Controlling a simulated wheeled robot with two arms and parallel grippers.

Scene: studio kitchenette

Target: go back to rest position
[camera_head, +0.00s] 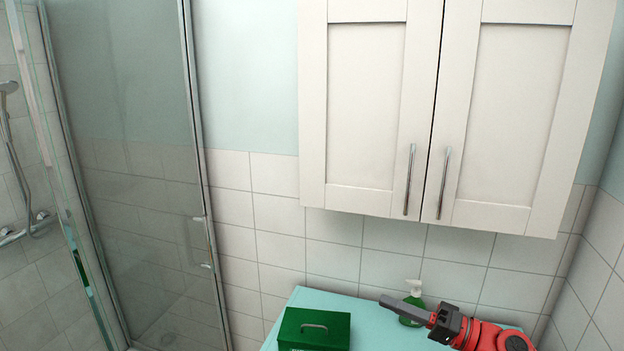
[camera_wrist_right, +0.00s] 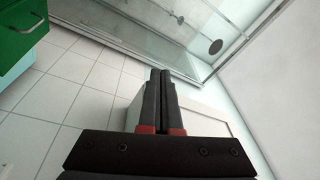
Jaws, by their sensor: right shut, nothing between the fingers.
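My right gripper (camera_head: 403,306) is in the lower right of the head view, above the pale teal counter, its fingers pointing left. In the right wrist view my right gripper (camera_wrist_right: 161,76) is shut, with its two dark fingers together and nothing between them. My left gripper is in neither view.
A green box with a handle (camera_head: 313,330) and a green spray bottle (camera_head: 414,290) stand on the counter (camera_head: 362,310); the bottle is close to my right gripper. A closed white wall cupboard (camera_head: 366,105) hangs above. A glass shower enclosure (camera_head: 135,170) is at the left.

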